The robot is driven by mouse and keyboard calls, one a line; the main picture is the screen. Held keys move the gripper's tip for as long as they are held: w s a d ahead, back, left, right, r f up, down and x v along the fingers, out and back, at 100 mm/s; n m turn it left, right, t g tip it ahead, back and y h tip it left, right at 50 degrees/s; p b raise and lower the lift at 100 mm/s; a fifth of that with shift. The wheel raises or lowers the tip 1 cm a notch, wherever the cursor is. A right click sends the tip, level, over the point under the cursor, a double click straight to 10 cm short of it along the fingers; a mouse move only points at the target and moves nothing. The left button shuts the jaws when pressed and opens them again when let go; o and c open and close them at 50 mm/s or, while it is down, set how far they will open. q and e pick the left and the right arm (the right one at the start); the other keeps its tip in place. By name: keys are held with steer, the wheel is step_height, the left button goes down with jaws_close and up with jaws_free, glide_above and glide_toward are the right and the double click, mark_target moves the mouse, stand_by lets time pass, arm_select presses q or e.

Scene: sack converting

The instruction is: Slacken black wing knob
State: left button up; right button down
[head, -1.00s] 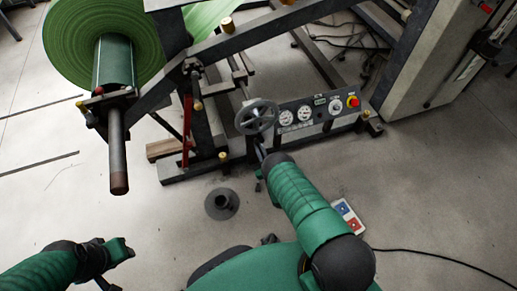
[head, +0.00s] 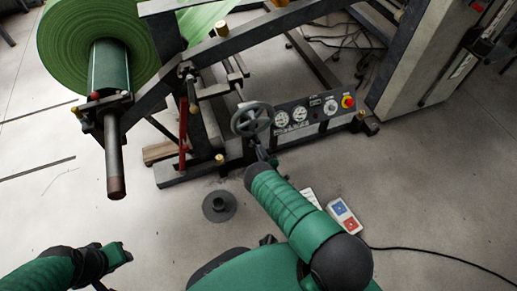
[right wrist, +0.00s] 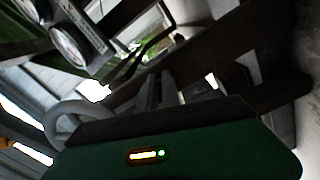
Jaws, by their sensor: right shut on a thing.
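My right gripper (head: 263,158) is just below the grey handwheel (head: 252,120) at the left end of the machine's control panel. It is shut on a small dark part there, which seems to be the black wing knob; my gripper and arm hide its shape. In the right wrist view the dark fingers (right wrist: 165,88) point up and away, with the grey wheel rim at their left. My left gripper (head: 122,254) is low at the left, over bare floor and away from the machine; its fingers are too small to read.
A control panel (head: 310,116) with gauges and a red button is right of the wheel. A green roll (head: 75,50) on a shaft (head: 114,165) hangs at upper left. A round dark base (head: 219,206) and a red-and-blue pendant (head: 344,216) lie on the floor, with a cable.

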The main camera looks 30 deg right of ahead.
steer(key=shift+a+n, duration=0.15)
steer(key=shift+n, duration=0.85)
steer(key=c, duration=1.5)
jaws_free()
steer(key=shift+c, duration=0.2)
arm_select(q)
steer(key=shift+f, duration=0.1)
